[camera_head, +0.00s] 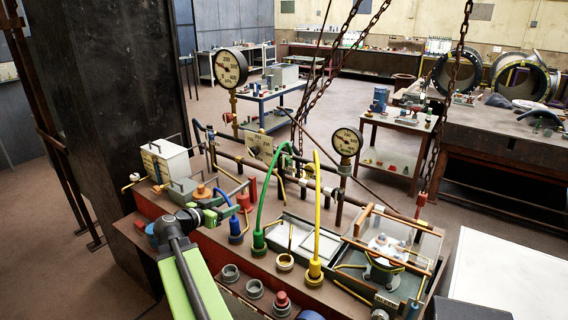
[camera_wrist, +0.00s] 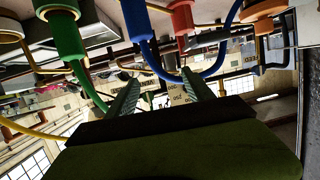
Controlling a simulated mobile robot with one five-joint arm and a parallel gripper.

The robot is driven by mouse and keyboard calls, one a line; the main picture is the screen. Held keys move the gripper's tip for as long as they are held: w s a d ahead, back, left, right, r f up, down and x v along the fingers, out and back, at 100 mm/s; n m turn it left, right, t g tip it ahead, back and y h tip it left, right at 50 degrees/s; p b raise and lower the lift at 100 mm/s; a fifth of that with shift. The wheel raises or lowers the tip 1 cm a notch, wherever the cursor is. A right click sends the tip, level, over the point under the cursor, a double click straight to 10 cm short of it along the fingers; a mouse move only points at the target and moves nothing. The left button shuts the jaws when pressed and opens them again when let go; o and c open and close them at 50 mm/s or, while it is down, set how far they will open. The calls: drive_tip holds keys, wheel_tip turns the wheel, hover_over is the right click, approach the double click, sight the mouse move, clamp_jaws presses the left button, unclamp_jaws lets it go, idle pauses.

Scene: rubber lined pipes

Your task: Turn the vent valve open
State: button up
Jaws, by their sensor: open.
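I cannot tell for sure which fitting is the vent valve; no readable label marks it in either view. My gripper (camera_head: 215,212) is at the left part of the red bench in the head view, close to a blue plug (camera_head: 236,228) and a red fitting (camera_head: 244,200). In the wrist view, which looks upside down, the two green fingers of my gripper (camera_wrist: 160,78) are spread with nothing seen between them. Beyond them show a green plug (camera_wrist: 64,38), a blue plug (camera_wrist: 137,24), a red fitting (camera_wrist: 182,20) and an orange round part (camera_wrist: 266,10).
Pressure gauges (camera_head: 345,142) stand on pipes behind the plugs. A yellow plug (camera_head: 314,270) and a clear-covered box (camera_head: 392,250) are to the right. A white box (camera_head: 165,160) stands at the left. Chains (camera_head: 455,90) hang over the bench. Sockets (camera_head: 254,288) line the front.

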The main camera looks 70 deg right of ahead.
sight(283, 161)
drive_tip(key=s+d+r+m+g+h, duration=0.2)
drive_tip(key=s+d+r+m+h, duration=0.15)
drive_tip(key=s+d+r, duration=0.4)
drive_tip(key=shift+y, duration=0.25)
drive_tip(key=x, duration=1.7)
drive_tip(key=shift+s+d+f, duration=0.2)
drive_tip(key=shift+d, duration=0.2)
